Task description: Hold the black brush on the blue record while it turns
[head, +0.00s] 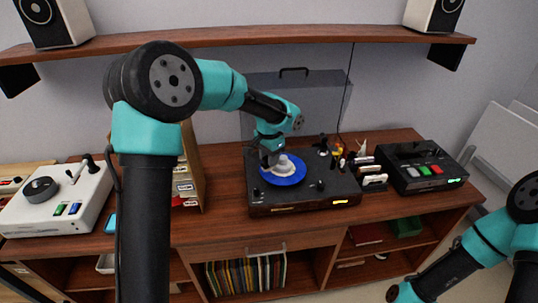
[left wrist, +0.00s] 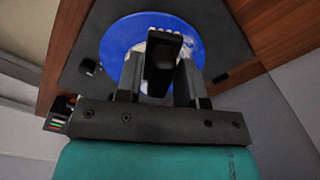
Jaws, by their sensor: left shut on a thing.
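The blue record (head: 290,179) lies on the deck of a black turntable with a wooden front (head: 335,196). It also shows in the left wrist view (left wrist: 118,40), with a pale centre partly hidden by my gripper. My left gripper (head: 272,160) is over the left back part of the record, pointing down. In the left wrist view it is shut on the black brush (left wrist: 160,66), whose pale tip edge lies over the record. I cannot tell whether the brush touches the record. In the head view the brush is too small to make out. My right arm is at the lower right, its gripper out of frame.
A white device with a dark knob (head: 60,196) stands at the left. A black box with coloured buttons (head: 425,166) stands at the right. A grey lid (head: 330,98) rises behind the turntable. Small items (head: 370,168) crowd its right side. A shelf (head: 240,37) runs above.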

